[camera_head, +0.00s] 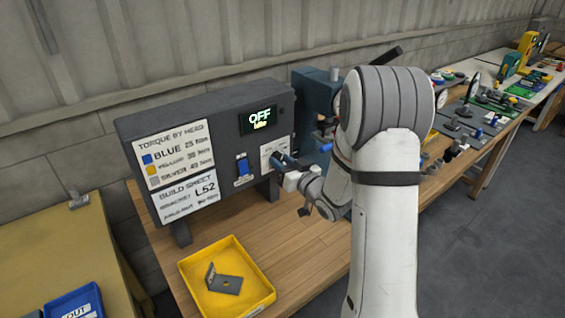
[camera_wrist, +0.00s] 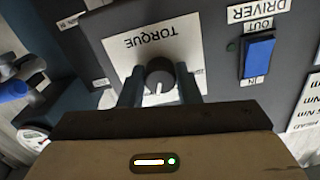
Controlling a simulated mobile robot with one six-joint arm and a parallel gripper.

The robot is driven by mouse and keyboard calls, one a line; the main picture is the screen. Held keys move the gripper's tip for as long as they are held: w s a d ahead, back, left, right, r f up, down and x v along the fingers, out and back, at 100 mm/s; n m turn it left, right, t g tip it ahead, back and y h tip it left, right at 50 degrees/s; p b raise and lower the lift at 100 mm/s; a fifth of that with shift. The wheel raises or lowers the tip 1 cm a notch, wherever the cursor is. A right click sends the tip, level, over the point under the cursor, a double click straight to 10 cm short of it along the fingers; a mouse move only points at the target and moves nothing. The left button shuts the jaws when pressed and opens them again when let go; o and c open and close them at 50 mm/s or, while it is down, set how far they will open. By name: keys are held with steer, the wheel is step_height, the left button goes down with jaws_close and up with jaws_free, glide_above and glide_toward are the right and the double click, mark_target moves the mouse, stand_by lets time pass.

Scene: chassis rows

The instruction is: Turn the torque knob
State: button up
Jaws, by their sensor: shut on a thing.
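The torque knob (camera_wrist: 159,72) is a dark round knob on a white plate marked TORQUE, which appears upside down in the wrist view. Its white pointer line points toward the bottom of that picture. My gripper (camera_wrist: 159,76) has one finger on each side of the knob and is shut on it. In the head view my gripper (camera_head: 281,161) is at the right end of the front of the dark grey control box (camera_head: 135,125), and hides the knob there.
A blue DRIVER rocker switch (camera_wrist: 257,56) marked OUT and IN is beside the plate; it also shows in the head view (camera_head: 242,167). A yellow tray (camera_head: 262,288) with a grey bracket (camera_head: 226,283) stands in front of the box. A blue machine (camera_head: 316,98) stands behind my arm.

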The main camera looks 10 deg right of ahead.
steer(key=shift+f+b, duration=0.1)
steer(key=shift+b, duration=0.5)
steer(key=n+b, duration=0.5)
steer(key=b, duration=0.3)
steer(key=n+b, duration=0.5)
steer(key=b, duration=0.3)
steer(key=shift+d+f, duration=0.1)
steer(key=shift+f, duration=0.1)
steer(key=n+b, duration=0.5)
steer(key=b, duration=0.2)
steer(key=shift+r+n, duration=0.15)
steer(key=shift+n, duration=0.15)
steer(key=n+b, duration=0.4)
steer(key=shift+r, duration=0.25)
steer(key=shift+r+n, duration=0.1)
steer(key=shift+n, duration=0.2)
